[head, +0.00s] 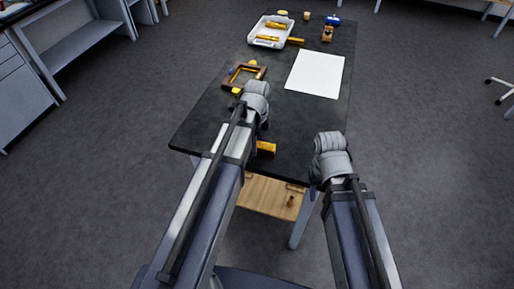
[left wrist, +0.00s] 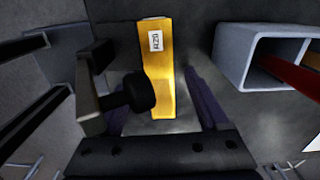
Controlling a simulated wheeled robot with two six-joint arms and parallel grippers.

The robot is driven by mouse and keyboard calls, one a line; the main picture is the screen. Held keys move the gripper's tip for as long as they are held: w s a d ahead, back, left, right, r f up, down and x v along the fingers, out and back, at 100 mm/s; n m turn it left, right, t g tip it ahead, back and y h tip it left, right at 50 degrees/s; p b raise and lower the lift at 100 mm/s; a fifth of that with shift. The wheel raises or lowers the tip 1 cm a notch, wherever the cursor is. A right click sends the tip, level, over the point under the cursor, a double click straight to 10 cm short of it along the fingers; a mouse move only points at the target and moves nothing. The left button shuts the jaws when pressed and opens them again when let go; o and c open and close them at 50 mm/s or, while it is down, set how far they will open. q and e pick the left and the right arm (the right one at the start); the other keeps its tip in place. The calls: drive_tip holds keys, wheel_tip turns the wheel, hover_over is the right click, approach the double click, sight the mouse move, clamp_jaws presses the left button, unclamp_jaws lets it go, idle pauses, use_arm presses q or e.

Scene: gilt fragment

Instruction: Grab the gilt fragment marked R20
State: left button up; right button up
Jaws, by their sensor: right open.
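The gilt fragment marked R20 (left wrist: 160,75) is a long gold bar in the left wrist view. Its white label (left wrist: 155,41) is turned sideways and seems to read R20. My left gripper (left wrist: 158,85) has its fingers apart on either side of the bar, with gaps showing, so it looks open. In the head view its fingers are hidden behind my left wrist (head: 256,97). My right gripper (head: 328,150) is over the right front edge, empty as far as I see, fingers hidden.
The dark table (head: 205,125) also holds a wooden frame (head: 262,72), a white tray (head: 257,40) with gold pieces, a white sheet (head: 315,73) and small items at the back. A grey open box-like thing (left wrist: 232,55) shows right in the left wrist view.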

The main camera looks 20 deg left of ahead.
use_arm(q)
clamp_jaws()
idle(0.4)
drive_tip(key=shift+r, duration=0.15)
drive_tip(key=shift+r+p, duration=0.9)
drive_tip(key=shift+p, duration=0.2)
wheel_tip(320, 180, up, 2)
drive_tip(key=shift+p, duration=0.95)
drive_tip(key=d, duration=1.8)
drive_tip(key=shift+s+f+b, duration=0.3)
